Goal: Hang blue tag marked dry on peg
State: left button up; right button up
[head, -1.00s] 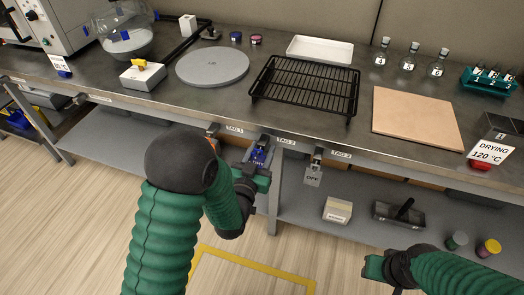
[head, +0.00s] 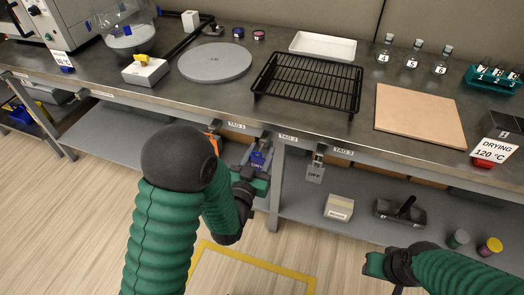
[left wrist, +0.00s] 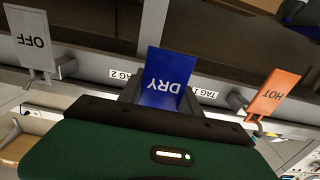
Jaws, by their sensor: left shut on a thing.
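The blue tag marked DRY (head: 257,160) is in the jaws of my left gripper (head: 260,178), in front of the bench's front edge. In the left wrist view the tag (left wrist: 167,80) stands out beyond the gripper, its lettering upside down. Its lower part is hidden by the gripper. Labels TAG 1 (head: 237,125) and TAG 2 (head: 288,137) are on the bench edge on either side above it. I cannot tell whether the tag touches a peg. My right gripper (head: 374,264) is at lower right, away from the tags; its jaws are unclear.
A grey OFF tag (head: 315,173) hangs near label TAG 3 (head: 343,150). An orange HOT tag (left wrist: 273,95) hangs on the other side, partly behind my left arm in the head view. A black rack (head: 308,82) and a tan board (head: 420,114) lie on the bench.

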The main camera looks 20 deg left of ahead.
aim_at(257, 161)
pick_arm(q)
jog(key=shift+s+r, duration=0.15)
jog(key=shift+s, duration=0.15)
jog(key=shift+s+p, duration=0.45)
jog(key=shift+s, duration=0.7)
jog(key=shift+s+r+p, duration=0.1)
jog(key=shift+s+p, duration=0.25)
jog(key=shift+p, duration=0.95)
jog(key=shift+s+p, duration=0.75)
jog(key=shift+p, duration=1.05)
jog(key=shift+s+a+p, duration=0.1)
jog(key=shift+s+p, duration=0.8)
jog(key=shift+s, duration=0.35)
